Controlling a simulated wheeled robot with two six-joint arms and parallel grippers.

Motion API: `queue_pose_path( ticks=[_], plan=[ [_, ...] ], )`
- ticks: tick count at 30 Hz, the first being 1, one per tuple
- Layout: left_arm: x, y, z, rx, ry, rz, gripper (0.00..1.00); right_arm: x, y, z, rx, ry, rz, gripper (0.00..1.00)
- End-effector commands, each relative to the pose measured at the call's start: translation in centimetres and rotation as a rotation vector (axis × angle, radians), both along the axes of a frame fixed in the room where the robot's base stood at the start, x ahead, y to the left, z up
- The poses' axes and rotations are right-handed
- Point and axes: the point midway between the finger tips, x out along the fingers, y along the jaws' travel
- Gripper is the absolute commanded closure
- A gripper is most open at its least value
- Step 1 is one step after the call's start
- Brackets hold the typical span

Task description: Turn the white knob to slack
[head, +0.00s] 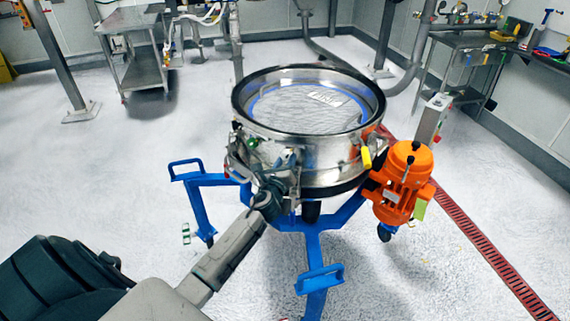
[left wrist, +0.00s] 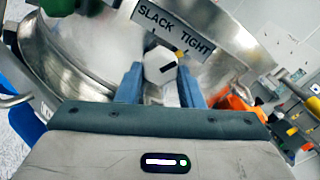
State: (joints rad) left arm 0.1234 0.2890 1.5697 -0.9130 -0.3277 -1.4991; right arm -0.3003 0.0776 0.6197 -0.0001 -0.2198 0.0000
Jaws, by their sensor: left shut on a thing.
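The round metal sifter (head: 315,165) stands on a blue wheeled frame (head: 315,245). My left gripper (head: 272,190) is at the sifter's front-left side wall. In the left wrist view, the white knob (left wrist: 158,62) sits between the two blue fingers of my left gripper (left wrist: 160,82), which are shut on it. The knob has a black bar slanting up to the right, towards the TIGHT side. A label (left wrist: 172,30) above it reads SLACK at left and TIGHT at right. A small yellow mark (left wrist: 181,52) lies just under TIGHT. The knob is hidden by my gripper in the head view. My right gripper is not in view.
An orange motor (head: 402,180) sits at the sifter's right, with a grey switch box (head: 433,118) behind it. A green part (left wrist: 68,6) is close by at upper left in the wrist view. Metal tables (head: 140,65) stand at the back. Open floor lies left.

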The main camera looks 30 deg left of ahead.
Motion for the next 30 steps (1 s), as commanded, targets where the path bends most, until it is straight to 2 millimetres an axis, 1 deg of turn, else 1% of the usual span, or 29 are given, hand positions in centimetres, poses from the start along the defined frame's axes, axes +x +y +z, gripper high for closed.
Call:
queue_pose_path(
  ticks=[1,11,30],
  plan=[
    [0.0,0.0,-0.2,-0.04,-0.013,-0.001,0.89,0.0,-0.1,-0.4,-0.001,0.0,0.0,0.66],
    [0.1,-0.1,-0.2,-0.341,-0.108,0.0,0.89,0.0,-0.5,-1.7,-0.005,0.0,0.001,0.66],
    [0.1,-0.3,0.1,-0.912,-0.288,-0.001,0.89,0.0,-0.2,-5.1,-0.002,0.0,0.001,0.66]
  ],
)
